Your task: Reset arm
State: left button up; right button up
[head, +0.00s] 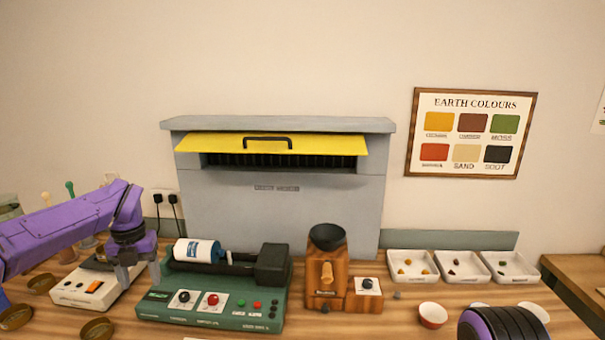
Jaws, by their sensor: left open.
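My left gripper (138,278) is open and points down at the end of the purple arm on the left. Its jaws look empty.
A wooden grinder (326,285) with a dark hopper stands mid-table. White trays (412,276) with small lumps lie to its right, near a red-and-white bowl (432,316). A grey cabinet (280,215) with a raised yellow flap (330,144) stands behind. Several brown dishes (97,328) lie left.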

pick_arm(q)
jog(key=s+d+f+m+t+y, duration=0.15)
jog(key=s+f+m+y, duration=0.5)
jog(key=f, duration=0.65)
jog(key=s+d+f+m+t+y, duration=0.1)
jog(key=s+f+m+t+y, duration=0.2)
jog(key=f+m, duration=0.8)
jog(key=s+d+f+m+h, duration=0.2)
jog(key=s+f+m, duration=0.25)
jog(key=s, duration=0.45)
jog(key=s+d+f+m+g+h, duration=0.1)
jog(key=s+f+m+h, duration=0.15)
jog(key=s+m, duration=0.55)
jog(key=s+d+f+m+h, duration=0.2)
jog(key=s+f+m, duration=0.15)
jog(key=s, duration=0.75)
notch_tip(320, 180, down, 14)
jog(key=b, duration=1.3)
jog(key=shift+s+a+n+b, duration=0.15)
jog(key=shift+s+n+b, duration=0.05)
jog(key=shift+n+b, duration=0.2)
pick_arm(e)
notch_tip(320, 180, down, 14)
jog(key=shift+w, duration=0.25)
pick_arm(q)
jog(key=shift+c, duration=0.2)
pick_arm(e)
jog(key=shift+r, duration=0.1)
